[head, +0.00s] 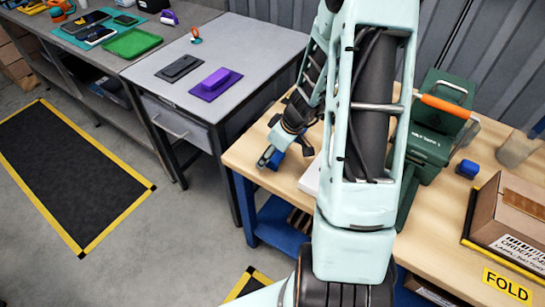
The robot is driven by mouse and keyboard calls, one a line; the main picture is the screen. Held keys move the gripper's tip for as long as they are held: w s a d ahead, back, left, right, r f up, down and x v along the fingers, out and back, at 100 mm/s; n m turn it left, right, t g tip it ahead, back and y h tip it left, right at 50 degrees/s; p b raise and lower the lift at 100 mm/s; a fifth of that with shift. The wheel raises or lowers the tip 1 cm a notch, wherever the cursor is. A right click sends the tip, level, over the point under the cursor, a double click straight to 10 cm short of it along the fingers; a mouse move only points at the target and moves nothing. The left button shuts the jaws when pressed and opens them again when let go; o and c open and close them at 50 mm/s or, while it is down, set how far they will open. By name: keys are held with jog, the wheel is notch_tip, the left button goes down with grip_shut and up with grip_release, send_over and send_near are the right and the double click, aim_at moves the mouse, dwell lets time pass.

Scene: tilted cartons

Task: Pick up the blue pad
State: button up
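My gripper (286,154) is over the left end of the wooden table, pointing down, with its fingers spread apart. A small blue piece (276,160) shows right beside the left finger. It is partly covered, and I cannot tell whether it is the blue pad or whether the finger touches it. A small blue block (467,169) sits on the same table, right of the green machine and well away from my gripper. My arm hides much of the middle of the table.
A dark green machine with an orange handle (445,106) stands behind my arm. An open-topped carton (510,215) is at the right, by a yellow FOLD sign (507,285). A grey table (255,60) at the left holds a purple pad (215,84) and a dark pad (181,68).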

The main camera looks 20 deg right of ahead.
jog(key=shift+f, duration=0.2)
jog(key=shift+c, duration=0.6)
jog(key=c, duration=0.7)
jog(key=shift+r, duration=0.1)
